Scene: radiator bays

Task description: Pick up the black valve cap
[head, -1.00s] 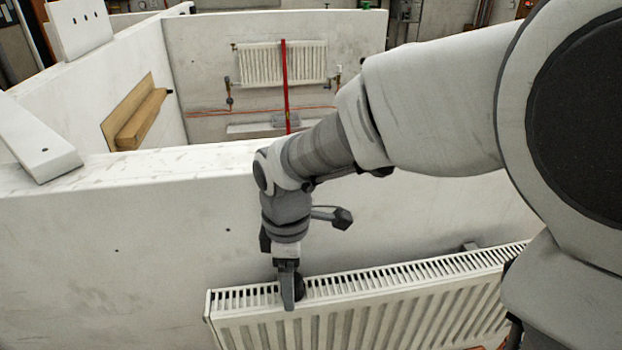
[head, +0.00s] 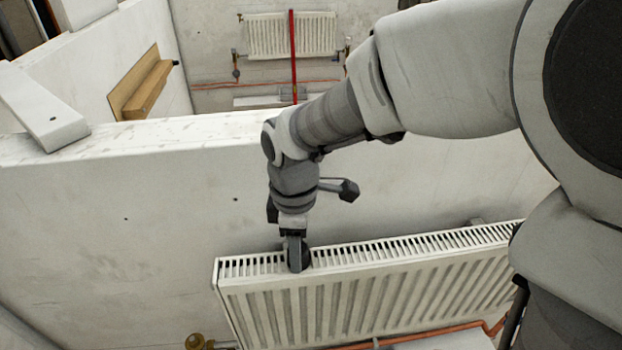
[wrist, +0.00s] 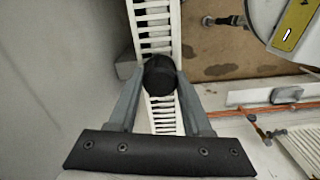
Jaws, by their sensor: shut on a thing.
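The black valve cap (wrist: 159,76) is a round dark piece between the two fingers of my gripper (wrist: 160,88) in the wrist view. The fingers touch it from both sides. In the head view my gripper (head: 297,262) points down at the top grille of the white radiator (head: 370,285), near its left end. A dark edge of the cap (head: 307,257) shows just right of the finger there. The grille lies directly below the cap. I cannot tell whether the cap touches it.
A white wall (head: 120,220) stands close behind the radiator. A brass valve (head: 196,342) and copper pipe (head: 440,331) run low near the floor. Beyond the wall are a wooden bracket (head: 143,90), a red upright bar (head: 292,55) and another radiator (head: 265,38).

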